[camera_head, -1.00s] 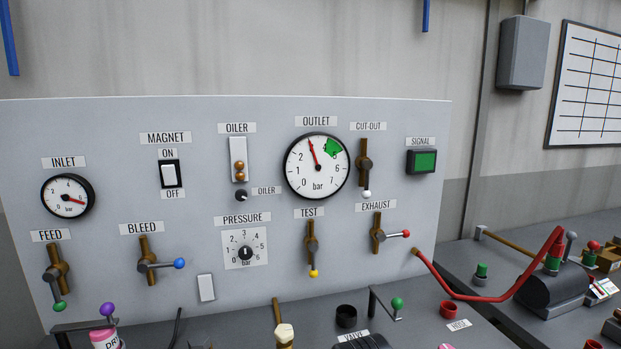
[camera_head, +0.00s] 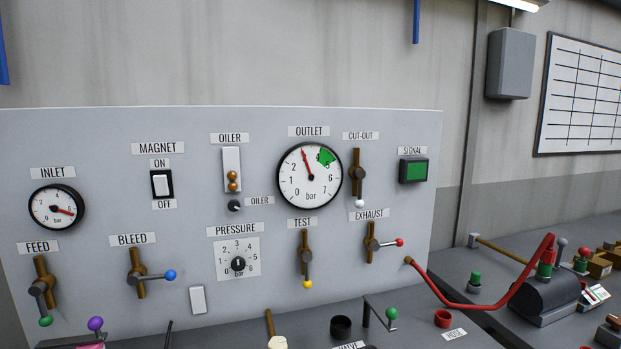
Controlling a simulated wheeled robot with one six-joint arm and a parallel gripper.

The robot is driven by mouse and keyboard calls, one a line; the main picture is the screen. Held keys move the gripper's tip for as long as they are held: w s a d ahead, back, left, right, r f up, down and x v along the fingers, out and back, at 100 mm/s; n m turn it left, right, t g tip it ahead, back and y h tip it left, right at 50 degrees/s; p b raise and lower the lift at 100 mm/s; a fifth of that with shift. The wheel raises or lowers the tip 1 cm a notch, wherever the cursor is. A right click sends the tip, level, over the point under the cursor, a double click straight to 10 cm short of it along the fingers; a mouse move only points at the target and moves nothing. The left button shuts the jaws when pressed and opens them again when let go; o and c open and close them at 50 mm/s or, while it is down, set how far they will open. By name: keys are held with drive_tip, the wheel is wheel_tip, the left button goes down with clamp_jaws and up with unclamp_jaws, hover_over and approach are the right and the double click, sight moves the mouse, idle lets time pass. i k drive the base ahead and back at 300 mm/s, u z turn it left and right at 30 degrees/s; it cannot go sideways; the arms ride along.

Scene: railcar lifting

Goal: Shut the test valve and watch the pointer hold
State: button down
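The test valve (camera_head: 305,252) is a brass vertical fitting under the TEST label on the grey panel. Its lever (camera_head: 307,270) hangs straight down, in line with the fitting, and ends in a yellow knob (camera_head: 307,284). The outlet gauge (camera_head: 310,176) is a white dial with a black rim, above the test valve. Its red pointer (camera_head: 304,160) points up and slightly left, short of the green band (camera_head: 326,157) at upper right. My gripper is not in view.
The cut-out lever with a white knob (camera_head: 360,202) and the exhaust lever with a red knob (camera_head: 399,243) stand right of the test valve. The bleed lever's blue knob (camera_head: 170,275) is left.

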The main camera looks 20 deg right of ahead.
sight(307, 257)
drive_tip(key=z, duration=0.55)
drive_tip(key=k, duration=1.3)
drive_tip(key=u, duration=0.15)
drive_tip(key=i, duration=0.55)
drive_tip(key=u, duration=0.65)
drive_tip(key=i, duration=0.9)
drive_tip(key=z, duration=0.3)
